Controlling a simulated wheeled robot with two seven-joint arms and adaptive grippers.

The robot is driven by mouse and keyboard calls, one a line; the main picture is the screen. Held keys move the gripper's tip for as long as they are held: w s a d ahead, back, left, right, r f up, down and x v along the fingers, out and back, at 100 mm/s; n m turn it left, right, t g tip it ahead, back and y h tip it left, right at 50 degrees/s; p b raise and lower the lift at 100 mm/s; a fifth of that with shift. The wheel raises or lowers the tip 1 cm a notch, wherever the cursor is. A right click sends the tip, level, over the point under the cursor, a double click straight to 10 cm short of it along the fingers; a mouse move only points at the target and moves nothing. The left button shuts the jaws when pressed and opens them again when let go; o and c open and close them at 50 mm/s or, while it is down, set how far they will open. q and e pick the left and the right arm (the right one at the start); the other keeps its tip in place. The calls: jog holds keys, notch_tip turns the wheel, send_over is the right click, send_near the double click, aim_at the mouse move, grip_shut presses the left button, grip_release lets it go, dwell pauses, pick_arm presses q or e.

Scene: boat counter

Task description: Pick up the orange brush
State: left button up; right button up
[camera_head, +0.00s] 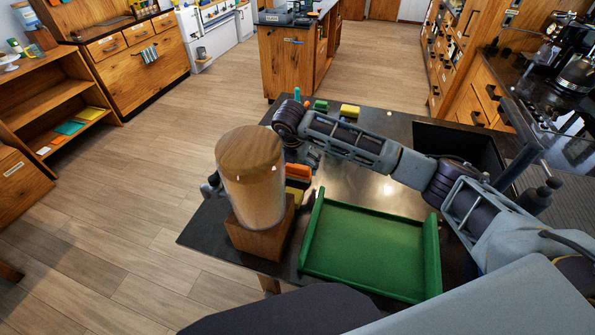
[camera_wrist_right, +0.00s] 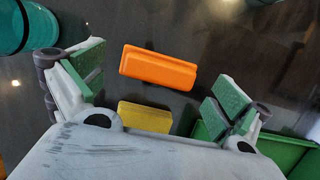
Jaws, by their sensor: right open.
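The orange brush (camera_wrist_right: 158,68) lies on the dark counter in the right wrist view, as a plain orange block. In the head view only a small part of the orange brush (camera_head: 299,171) shows, beside the large jar. My right gripper (camera_wrist_right: 157,84) is open and empty, with its green-padded fingers to either side of the brush in the picture. The brush appears apart from both fingers. In the head view my right gripper (camera_head: 307,157) is at the arm's end, partly hidden behind the jar. My left gripper is not in view.
A yellow block (camera_wrist_right: 145,116) lies beside the brush. A wood-lidded jar (camera_head: 258,195) on a wooden block (camera_head: 262,238) stands left of a green tray (camera_head: 365,250). A teal round object (camera_wrist_right: 27,24) is near the left finger. Green and yellow blocks (camera_head: 349,111) lie at the back.

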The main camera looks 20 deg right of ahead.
aim_at(297, 166)
jog(key=shift+x, duration=1.3)
jog(key=c, duration=0.8)
jog(key=shift+s, duration=0.15)
jog(key=c, duration=0.5)
jog(key=shift+r, duration=0.45)
notch_tip(297, 166, up, 9)
jog(key=shift+r+b, duration=0.1)
jog(key=shift+b, duration=0.8)
